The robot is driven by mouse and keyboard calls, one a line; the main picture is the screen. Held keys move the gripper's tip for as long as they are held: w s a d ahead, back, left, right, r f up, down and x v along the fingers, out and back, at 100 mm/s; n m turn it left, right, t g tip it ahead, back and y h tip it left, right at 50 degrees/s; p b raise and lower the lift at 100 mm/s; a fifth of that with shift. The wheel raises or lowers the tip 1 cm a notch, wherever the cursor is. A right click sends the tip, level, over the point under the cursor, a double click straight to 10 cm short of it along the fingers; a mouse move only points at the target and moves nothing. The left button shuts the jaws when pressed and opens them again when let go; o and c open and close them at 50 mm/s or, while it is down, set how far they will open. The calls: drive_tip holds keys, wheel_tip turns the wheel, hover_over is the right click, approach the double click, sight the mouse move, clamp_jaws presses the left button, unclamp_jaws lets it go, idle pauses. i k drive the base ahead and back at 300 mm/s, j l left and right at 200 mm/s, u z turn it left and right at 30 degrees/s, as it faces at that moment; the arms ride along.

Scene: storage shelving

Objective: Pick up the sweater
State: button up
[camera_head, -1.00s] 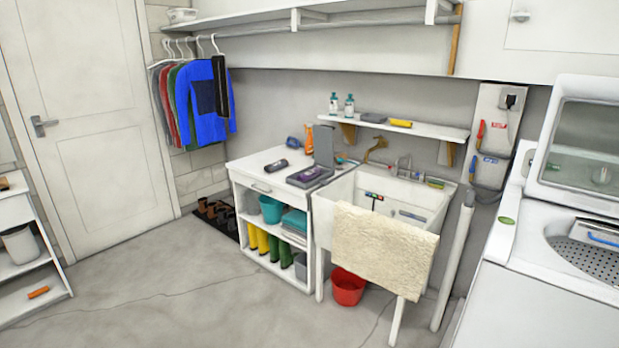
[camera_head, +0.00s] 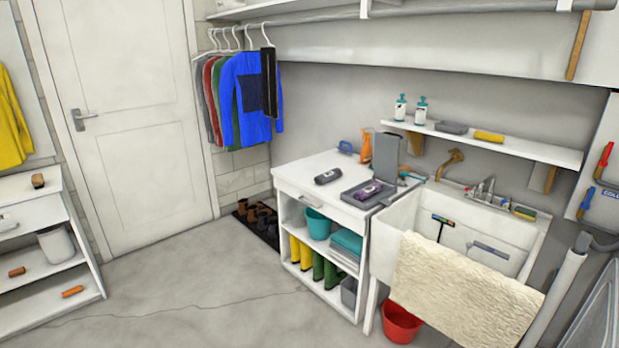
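A blue sweater (camera_head: 243,98) with a dark patch on its front hangs from a white hanger on the rail. Grey, red and green garments (camera_head: 214,93) hang close behind it on its left. A narrow black item (camera_head: 268,82) hangs in front of its right part and hides a strip of it. A yellow garment (camera_head: 10,122) hangs at the far left, cut off by the frame edge. The frames do not show which garment the task means. My gripper is not in view.
A white cabinet (camera_head: 284,182) and a sink draped with a cream towel (camera_head: 455,292) stand right of centre. A black shoe mat (camera_head: 262,231) lies below the garments. A white shelf unit (camera_head: 40,290) stands at left. The floor (camera_head: 200,290) between is clear.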

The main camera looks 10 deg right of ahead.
sight(366, 192)
drive_tip(key=i+u, duration=0.4)
drive_tip(key=i, duration=0.9)
